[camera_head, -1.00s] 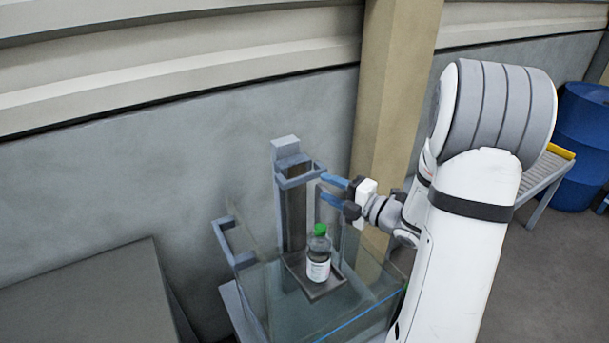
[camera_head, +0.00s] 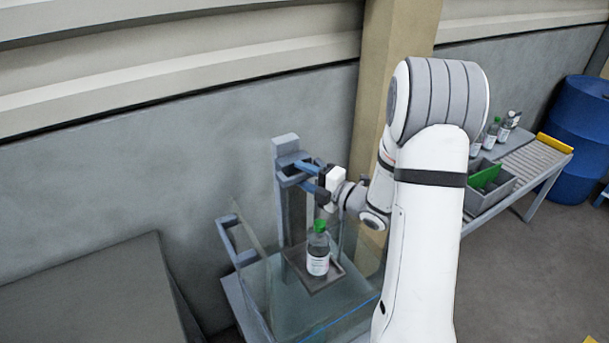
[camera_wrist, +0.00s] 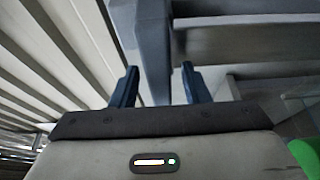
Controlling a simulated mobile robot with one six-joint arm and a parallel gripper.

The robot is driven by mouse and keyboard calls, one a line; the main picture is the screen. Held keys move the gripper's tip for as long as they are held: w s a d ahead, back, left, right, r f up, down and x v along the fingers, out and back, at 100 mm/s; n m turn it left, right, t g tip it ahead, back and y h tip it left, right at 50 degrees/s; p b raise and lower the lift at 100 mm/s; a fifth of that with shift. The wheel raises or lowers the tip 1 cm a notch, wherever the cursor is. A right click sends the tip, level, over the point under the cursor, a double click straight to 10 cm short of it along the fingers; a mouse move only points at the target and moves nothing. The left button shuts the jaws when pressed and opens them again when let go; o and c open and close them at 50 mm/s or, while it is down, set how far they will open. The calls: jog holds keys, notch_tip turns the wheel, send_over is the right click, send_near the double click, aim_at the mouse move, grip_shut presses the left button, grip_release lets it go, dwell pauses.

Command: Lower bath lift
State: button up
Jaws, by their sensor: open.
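The bath lift has a grey upright column (camera_head: 286,150) with a bar handle (camera_head: 284,184) near its top and a small platform (camera_head: 327,280) below. A bottle with a green cap (camera_head: 318,252) stands upright on the platform, inside the glass-walled bath (camera_head: 290,318). My gripper (camera_head: 303,176) is at the handle's right side, its blue fingers open. In the wrist view, a grey bar (camera_wrist: 153,45) lies between the two fingertips (camera_wrist: 160,80); I cannot tell if they touch it. A bit of green cap (camera_wrist: 304,155) shows at the lower right.
A grey bench (camera_head: 90,295) stands at the left. At the right are a roller table (camera_head: 535,160), a grey bin with green inside (camera_head: 487,190), several bottles (camera_head: 492,133) and a blue barrel (camera_head: 580,140). A wall lies behind the lift.

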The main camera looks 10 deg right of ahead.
aim_at(294, 227)
jog(key=shift+c, duration=0.5)
grip_shut()
notch_tip(294, 227, down, 22)
jog(key=b, duration=2.8)
jog(key=shift+f, duration=0.2)
jog(key=shift+o, duration=0.5)
grip_release()
